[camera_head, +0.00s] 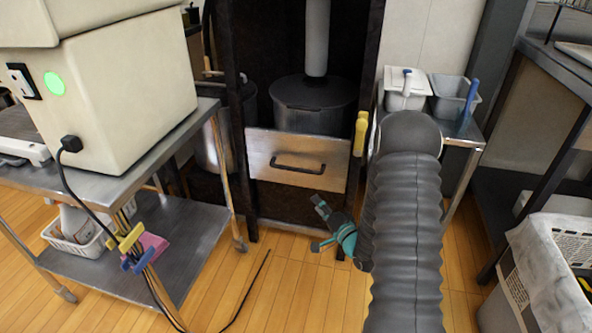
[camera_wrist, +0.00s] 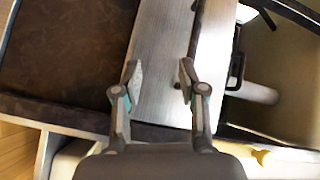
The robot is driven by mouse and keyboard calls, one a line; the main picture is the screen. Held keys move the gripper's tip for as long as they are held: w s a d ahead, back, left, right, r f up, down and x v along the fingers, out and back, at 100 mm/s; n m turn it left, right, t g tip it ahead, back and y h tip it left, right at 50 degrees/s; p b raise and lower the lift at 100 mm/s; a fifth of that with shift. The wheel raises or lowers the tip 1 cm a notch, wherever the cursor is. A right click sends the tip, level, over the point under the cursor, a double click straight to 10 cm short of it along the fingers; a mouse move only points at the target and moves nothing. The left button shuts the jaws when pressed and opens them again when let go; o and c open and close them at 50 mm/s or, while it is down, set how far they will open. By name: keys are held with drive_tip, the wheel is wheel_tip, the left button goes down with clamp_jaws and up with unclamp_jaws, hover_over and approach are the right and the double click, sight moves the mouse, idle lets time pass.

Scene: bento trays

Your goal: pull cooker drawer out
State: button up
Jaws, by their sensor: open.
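The cooker drawer (camera_head: 263,180) has a pale metal front with a dark bar handle (camera_head: 298,165). It looks closed in the dark cabinet, below the grey pot. My gripper (camera_head: 320,203) is low in front of the cabinet, just below the drawer's right half in the head view. In the wrist view, my gripper (camera_wrist: 159,75) is open with nothing between its fingers. The metal drawer front (camera_wrist: 160,40) runs behind and between the fingertips. A dark bar, which looks like the handle (camera_wrist: 194,35), lies by the right fingertip. I cannot tell whether they touch.
A grey pot (camera_head: 312,105) stands above the drawer under a vertical pipe (camera_head: 317,35). A metal cart (camera_head: 180,240) stands left. A basket (camera_head: 545,260) stands at the lower right. Floor before the cabinet is mostly clear.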

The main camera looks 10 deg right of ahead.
sight(298, 171)
drive_tip(key=shift+m+t+y, duration=0.5)
drive_tip(key=shift+m+t, duration=0.3)
drive_tip(key=shift+m, duration=0.1)
drive_tip(key=w+a+r, duration=0.1)
drive_tip(key=w+r, duration=0.1)
drive_tip(key=w, duration=0.2)
drive_tip(key=w+a+r+p, duration=0.1)
drive_tip(key=w+a, duration=0.1)
drive_tip(key=w, duration=0.2)
drive_tip(key=w+a+r, duration=0.2)
drive_tip(key=w, duration=0.2)
drive_tip(key=shift+w+a+r, duration=0.1)
drive_tip(key=shift+w+r, duration=0.15)
drive_tip(key=shift+r, duration=0.05)
clamp_jaws()
